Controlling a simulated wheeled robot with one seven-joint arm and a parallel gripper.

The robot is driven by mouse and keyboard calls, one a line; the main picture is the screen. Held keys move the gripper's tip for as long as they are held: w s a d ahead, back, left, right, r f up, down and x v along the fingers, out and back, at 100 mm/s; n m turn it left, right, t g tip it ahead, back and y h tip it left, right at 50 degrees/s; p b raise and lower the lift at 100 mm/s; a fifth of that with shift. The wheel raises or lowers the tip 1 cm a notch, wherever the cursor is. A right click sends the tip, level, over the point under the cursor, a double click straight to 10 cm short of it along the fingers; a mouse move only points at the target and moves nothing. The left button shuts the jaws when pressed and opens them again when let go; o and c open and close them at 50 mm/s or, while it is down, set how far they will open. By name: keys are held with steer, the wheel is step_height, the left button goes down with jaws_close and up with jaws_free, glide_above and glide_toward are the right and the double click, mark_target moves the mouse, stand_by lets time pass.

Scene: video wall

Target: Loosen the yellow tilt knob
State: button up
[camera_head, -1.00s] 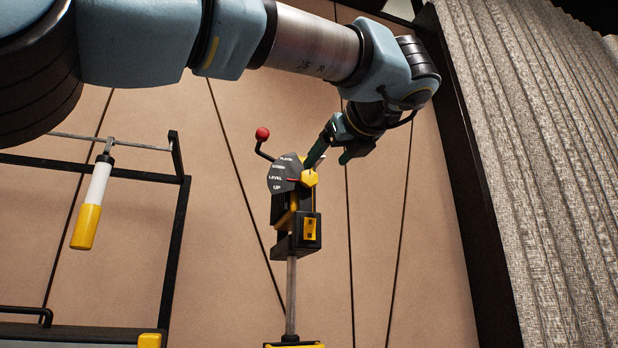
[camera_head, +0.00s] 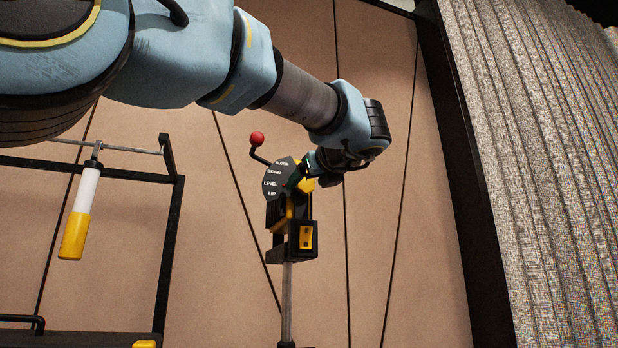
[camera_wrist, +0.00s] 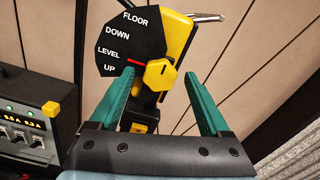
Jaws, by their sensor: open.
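The yellow tilt knob (camera_wrist: 160,73) is a hexagonal knob beside the black dial plate (camera_wrist: 127,38), which reads FLOOR, DOWN, LEVEL, UP. A red pointer on the plate lies near LEVEL. My gripper (camera_wrist: 162,78) is open, with its two green fingers on either side of the knob in the wrist view. No finger clearly touches the knob, and I cannot tell the depth gap. In the head view, my gripper (camera_head: 308,172) is at the right edge of the dial plate (camera_head: 280,178) and partly hides the knob.
A red-balled lever (camera_head: 257,139) sticks up left of the dial. A white and yellow handle (camera_head: 80,215) hangs at left on a black frame (camera_head: 172,230). A grey curtain (camera_head: 540,150) stands at right.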

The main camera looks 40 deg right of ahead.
steer(key=shift+c, duration=0.2)
jaws_close()
stand_by(0.4)
